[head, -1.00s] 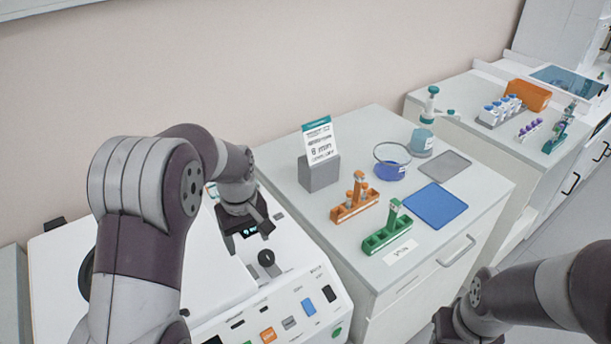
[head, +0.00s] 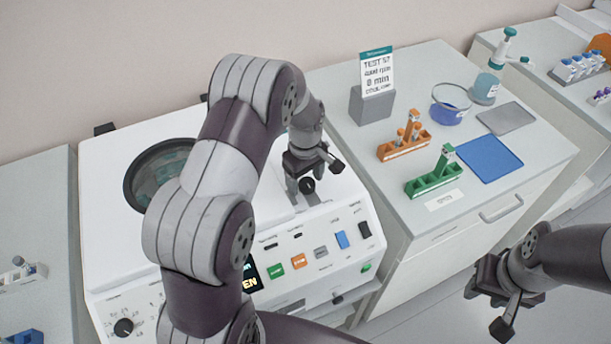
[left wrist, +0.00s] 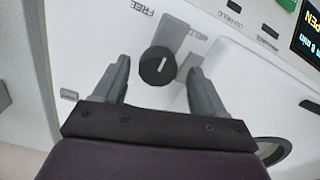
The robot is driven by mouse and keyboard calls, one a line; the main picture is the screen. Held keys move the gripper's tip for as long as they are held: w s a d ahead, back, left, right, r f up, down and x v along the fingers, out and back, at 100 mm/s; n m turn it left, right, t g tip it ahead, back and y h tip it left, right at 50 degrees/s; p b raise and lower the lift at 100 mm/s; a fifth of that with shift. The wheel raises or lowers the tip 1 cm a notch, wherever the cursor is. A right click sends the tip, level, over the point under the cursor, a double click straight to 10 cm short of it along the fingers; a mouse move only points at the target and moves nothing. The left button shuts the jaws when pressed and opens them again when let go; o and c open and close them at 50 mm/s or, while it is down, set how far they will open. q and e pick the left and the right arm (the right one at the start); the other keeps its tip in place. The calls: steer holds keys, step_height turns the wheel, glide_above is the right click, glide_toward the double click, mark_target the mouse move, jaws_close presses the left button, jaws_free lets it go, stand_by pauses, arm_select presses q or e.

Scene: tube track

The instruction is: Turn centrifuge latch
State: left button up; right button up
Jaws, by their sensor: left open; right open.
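The white centrifuge (head: 115,215) stands at the left with a round dark window (head: 150,178) in its top. Its latch is a round black knob (head: 308,186) near the right front of the top, above the button panel. My left gripper (head: 306,172) is open, just above the knob. In the left wrist view, the latch knob (left wrist: 157,66) with a pale index mark lies between the two spread fingers of my left gripper (left wrist: 160,76), with a gap on both sides. My right gripper (head: 505,305) is open and empty, out in front of the cabinet at the right.
The front panel has coloured buttons and a display (head: 250,278) ending in "EN". On the right cabinet stand a sign (head: 376,72), an orange rack (head: 403,146), a green rack (head: 433,182), a blue mat (head: 489,158) and a bowl (head: 450,113).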

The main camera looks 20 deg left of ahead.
arm_select(q)
steer(key=shift+w+f, duration=0.2)
steer(key=shift+c, duration=0.3)
steer(key=c, duration=1)
steer(key=shift+r+m, duration=0.1)
steer(key=shift+m, duration=0.3)
steer(key=m, duration=0.2)
steer(key=shift+w+m+p, duration=0.15)
steer(key=shift+m+p, duration=0.15)
steer(key=shift+m, duration=0.1)
steer(key=m, duration=0.5)
steer(key=shift+d+r+p, duration=0.1)
steer(key=shift+p, duration=0.25)
steer(key=m, duration=0.5)
steer(key=shift+w, duration=0.1)
steer(key=m, duration=0.4)
steer(key=shift+d+p, duration=0.15)
steer(key=shift+p, duration=0.15)
steer(key=shift+m, duration=0.3)
